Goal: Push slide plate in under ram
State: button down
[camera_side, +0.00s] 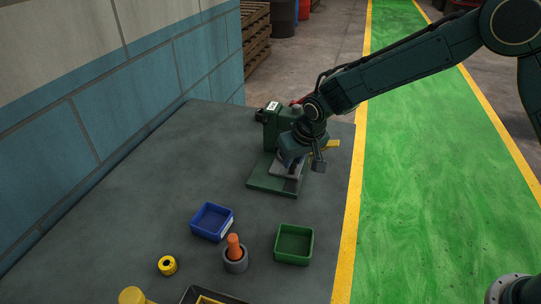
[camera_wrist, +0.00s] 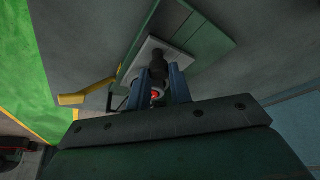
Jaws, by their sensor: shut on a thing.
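The slide plate (camera_side: 281,170) is a light grey plate on the green base of the press (camera_side: 260,183). In the wrist view the slide plate (camera_wrist: 131,72) has a dark round knob (camera_wrist: 158,55) standing on it. My gripper (camera_wrist: 160,72) has its two blue fingers around this knob and is shut on it. In the side view my gripper (camera_side: 291,159) is low in front of the green press body (camera_side: 270,122) and hides part of the plate. The ram cannot be made out behind my wrist, so I cannot tell how far under it the plate is.
A yellow handle (camera_side: 333,144) sticks out right of the press. On the grey bench stand a blue bin (camera_side: 211,221), a green bin (camera_side: 293,245), a grey cup with an orange peg (camera_side: 235,256) and a yellow ring (camera_side: 167,265). The bench's left side is clear.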

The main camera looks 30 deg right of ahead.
jog(key=shift+w+d, duration=1.7)
jog(key=shift+d, duration=0.05)
jog(key=c, duration=1.3)
grip_release()
jog(key=shift+d, duration=0.1)
jog(key=shift+o, duration=0.2)
jog(key=shift+s+a, duration=0.6)
jog(key=shift+a, duration=0.1)
jog(key=shift+s+a, duration=1.1)
jog(key=shift+a, duration=0.05)
jog(key=v, duration=1.4)
jog(key=shift+w+r+g, duration=0.2)
jog(key=shift+w+g, duration=0.9)
jog(key=shift+w, duration=0.4)
jog(key=shift+w+r+g, duration=0.15)
jog(key=shift+w+g, duration=0.95)
jog(key=shift+w, duration=0.35)
